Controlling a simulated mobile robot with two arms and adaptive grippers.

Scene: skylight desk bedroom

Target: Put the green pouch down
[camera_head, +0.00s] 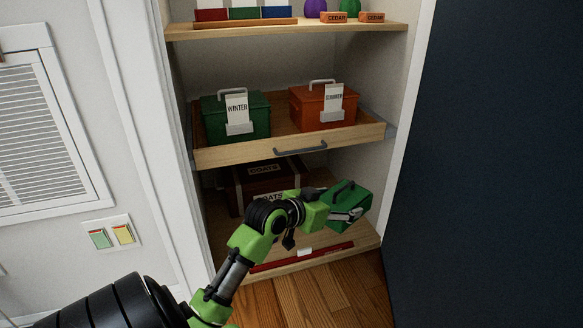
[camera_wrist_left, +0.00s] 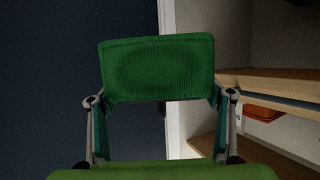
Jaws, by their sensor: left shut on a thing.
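The green pouch (camera_head: 350,205) is a boxy green case with a dark handle on top. My left gripper (camera_head: 346,215) is shut on it. The pouch is in front of the closet's lower right side, over the bottom shelf (camera_head: 351,240); I cannot tell whether it touches the shelf. In the left wrist view the pouch (camera_wrist_left: 158,68) sits between the two fingers (camera_wrist_left: 160,115), one on each side. My right gripper is in neither view.
A brown box (camera_head: 264,172) labelled COATS stands on the bottom shelf behind my arm. A pulled-out drawer (camera_head: 231,155) above holds a green WINTER box (camera_head: 257,112) and an orange SUMMER box (camera_head: 308,108). A red strip (camera_head: 315,254) lies along the bottom shelf front. A dark panel (camera_head: 490,160) stands at right.

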